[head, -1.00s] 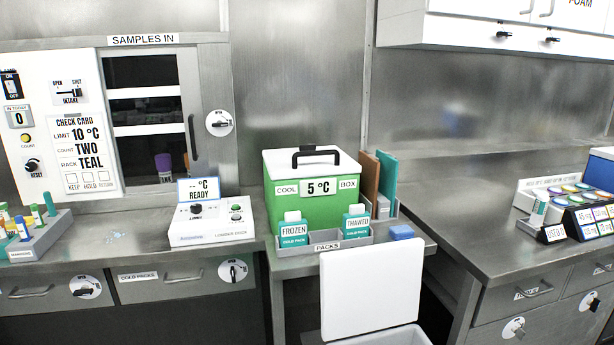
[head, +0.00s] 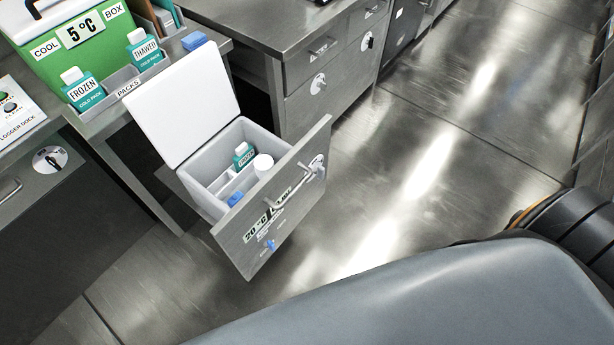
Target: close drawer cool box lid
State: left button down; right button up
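The drawer (head: 262,215) is pulled out, its steel front facing the floor area, with a handle and a latch on it. Inside is a light grey cool box (head: 205,170) with its white lid (head: 184,102) standing open, raised and leaning back toward the counter. In the cool box are a teal frozen cold pack (head: 243,155), a white round-topped container (head: 263,164) and blue items (head: 235,198). Neither gripper shows; a large grey part of my own body fills the bottom right.
A green cool box (head: 85,45) stands on the counter behind the lid. A packs tray (head: 127,87) with frozen and thawed packs sits in front of it. Another drawer cabinet (head: 325,70) stands at the right of the open drawer. The floor (head: 420,170) at right is clear.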

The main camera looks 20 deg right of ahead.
aim_at(178, 110)
jog(key=z, duration=0.45)
jog(key=i+j+z, duration=0.15)
jog(key=i, duration=0.2)
jog(key=i+j+z, duration=0.1)
jog(key=i+j, duration=0.15)
jog(key=i, duration=0.05)
